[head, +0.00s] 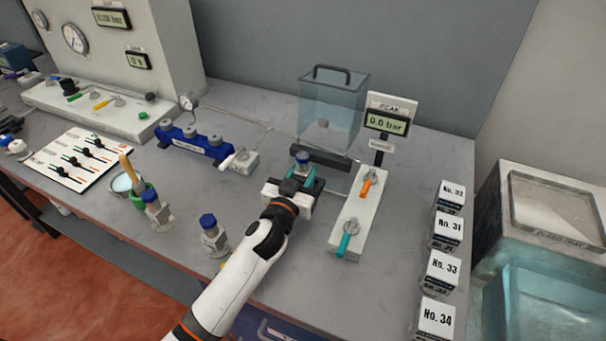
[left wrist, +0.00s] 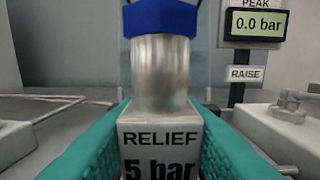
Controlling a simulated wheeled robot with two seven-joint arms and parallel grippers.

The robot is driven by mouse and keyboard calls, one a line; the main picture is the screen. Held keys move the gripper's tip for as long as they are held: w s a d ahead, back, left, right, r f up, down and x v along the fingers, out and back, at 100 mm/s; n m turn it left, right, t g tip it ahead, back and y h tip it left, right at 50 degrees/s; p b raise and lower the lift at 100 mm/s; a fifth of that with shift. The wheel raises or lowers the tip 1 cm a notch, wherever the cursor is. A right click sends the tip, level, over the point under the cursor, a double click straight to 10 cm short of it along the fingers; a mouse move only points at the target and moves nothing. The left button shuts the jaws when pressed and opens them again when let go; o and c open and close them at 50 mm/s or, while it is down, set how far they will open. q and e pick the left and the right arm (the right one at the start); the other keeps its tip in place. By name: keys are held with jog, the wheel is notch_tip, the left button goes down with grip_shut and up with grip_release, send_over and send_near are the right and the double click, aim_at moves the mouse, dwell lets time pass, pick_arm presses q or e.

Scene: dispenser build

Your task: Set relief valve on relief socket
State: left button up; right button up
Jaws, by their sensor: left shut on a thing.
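The relief valve (head: 303,158) is a metal cylinder with a blue hex cap on a pale block. In the left wrist view the relief valve (left wrist: 160,75) stands upright, its block marked "RELIEF 5 bar". My left gripper (head: 300,178) is shut on that block, with a teal finger on each side. It is in front of the clear tank (head: 332,105) and left of the pale valve board. I cannot make out a relief socket for certain; the gripper and valve hide part of the area beneath them. My right gripper is not in view.
Two similar blue-capped valves (head: 213,238) (head: 157,212) stand on the bench at left. The pale board (head: 346,222) with orange and teal levers is close on the right, under a 0.0 bar display (head: 387,123). Numbered boxes (head: 440,270) line the right edge.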

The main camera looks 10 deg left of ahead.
pick_arm(q)
jog(key=shift+s+d+f+b, duration=0.1)
jog(key=shift+s+f+b, duration=0.1)
jog(key=shift+f, duration=0.35)
jog(key=shift+s+d+f+b, duration=0.1)
jog(key=shift+f+b, duration=0.1)
jog(key=shift+f, duration=0.3)
jog(key=shift+r, duration=0.15)
jog(key=shift+w+r+p, duration=0.15)
jog(key=shift+r+p, duration=0.25)
jog(key=shift+p, duration=0.3)
jog(key=shift+r, duration=0.1)
jog(key=shift+d, duration=0.1)
jog(key=shift+w+a+r, duration=0.3)
jog(key=shift+a+r, duration=0.05)
jog(key=shift+f, duration=0.25)
